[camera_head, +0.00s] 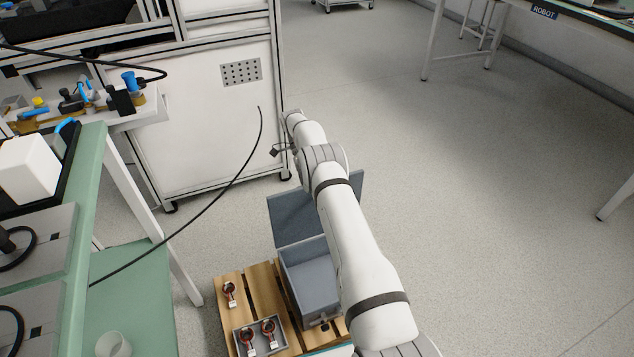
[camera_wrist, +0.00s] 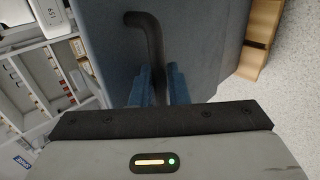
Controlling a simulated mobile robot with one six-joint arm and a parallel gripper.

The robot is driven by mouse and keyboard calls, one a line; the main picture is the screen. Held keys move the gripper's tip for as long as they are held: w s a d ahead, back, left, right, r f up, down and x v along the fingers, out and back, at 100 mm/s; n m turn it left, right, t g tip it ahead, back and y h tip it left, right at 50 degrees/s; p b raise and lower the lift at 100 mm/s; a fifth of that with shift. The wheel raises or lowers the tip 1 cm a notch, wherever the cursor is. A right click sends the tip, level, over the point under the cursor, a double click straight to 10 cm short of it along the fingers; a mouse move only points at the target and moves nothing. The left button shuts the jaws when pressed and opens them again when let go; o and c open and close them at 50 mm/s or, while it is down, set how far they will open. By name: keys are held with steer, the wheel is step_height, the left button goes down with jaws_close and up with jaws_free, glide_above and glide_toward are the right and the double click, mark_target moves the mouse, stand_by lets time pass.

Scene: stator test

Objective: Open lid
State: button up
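A grey-blue box (camera_head: 308,272) stands below my arm, with its inside partly in view. Its lid (camera_head: 290,219) is raised and leans up at the far side of the box; my arm covers part of both. In the wrist view the lid's face (camera_wrist: 215,45) fills the upper middle, with a dark bent handle (camera_wrist: 150,35) on it. My gripper (camera_wrist: 163,82) has its blue fingers close on either side of the handle and looks shut on it. In the head view the fingertips are hidden.
The box rests on a wooden pallet (camera_head: 262,291) with several small red-and-black parts and a grey tray (camera_head: 238,336). A green table (camera_head: 140,290) stands at left and a white cabinet (camera_head: 215,125) behind. The floor at right is clear.

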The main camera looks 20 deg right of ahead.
steer(key=o, duration=0.4)
steer(key=shift+f, duration=0.15)
steer(key=shift+a, duration=0.1)
steer(key=shift+r, duration=0.2)
step_height(320, 180, up, 10)
steer(key=p, duration=1.2)
steer(key=shift+p, duration=0.35)
